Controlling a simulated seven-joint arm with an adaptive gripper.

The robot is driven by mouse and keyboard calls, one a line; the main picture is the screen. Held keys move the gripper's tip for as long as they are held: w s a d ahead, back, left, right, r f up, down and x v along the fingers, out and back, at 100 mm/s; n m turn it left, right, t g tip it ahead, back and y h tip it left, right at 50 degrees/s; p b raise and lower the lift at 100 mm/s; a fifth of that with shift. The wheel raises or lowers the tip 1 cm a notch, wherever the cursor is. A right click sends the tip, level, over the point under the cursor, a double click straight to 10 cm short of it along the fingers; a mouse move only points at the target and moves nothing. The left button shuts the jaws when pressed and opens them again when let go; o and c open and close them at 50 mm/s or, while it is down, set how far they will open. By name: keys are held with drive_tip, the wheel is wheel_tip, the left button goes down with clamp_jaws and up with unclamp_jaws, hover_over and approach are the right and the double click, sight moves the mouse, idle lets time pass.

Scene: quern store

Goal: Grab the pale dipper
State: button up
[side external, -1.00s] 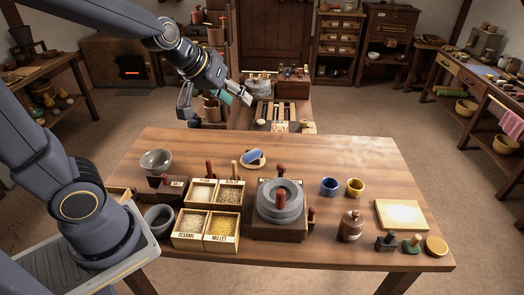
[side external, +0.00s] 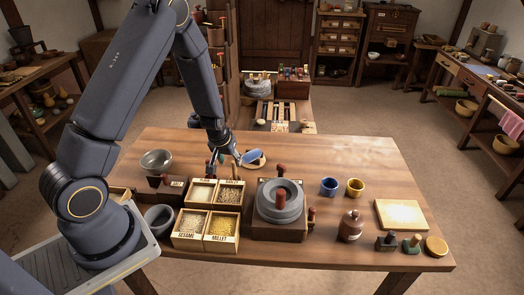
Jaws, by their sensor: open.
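A pale handle (side external: 234,173), likely the pale dipper, stands up from the back right compartment of the grain boxes (side external: 240,212). The dipper's lower end is hidden in the grain. My gripper (side external: 224,164) points down over the back grain boxes, close to this handle, with its fingers apart. Nothing shows between the fingers. The picture is too small to tell whether a finger touches the handle. A reddish handle (side external: 207,169) stands in the back left compartment, close to the gripper's left finger.
A stone quern (side external: 280,205) with reddish handles stands right of the boxes. A metal bowl (side external: 155,161) and grey mortar (side external: 158,219) are left.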

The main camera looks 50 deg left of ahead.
sight(233, 167)
drive_tip(key=x, duration=0.7)
drive_tip(key=shift+w+d+f, duration=0.1)
drive_tip(key=shift+d+f, duration=0.1)
drive_tip(key=shift+f, duration=0.1)
clamp_jaws()
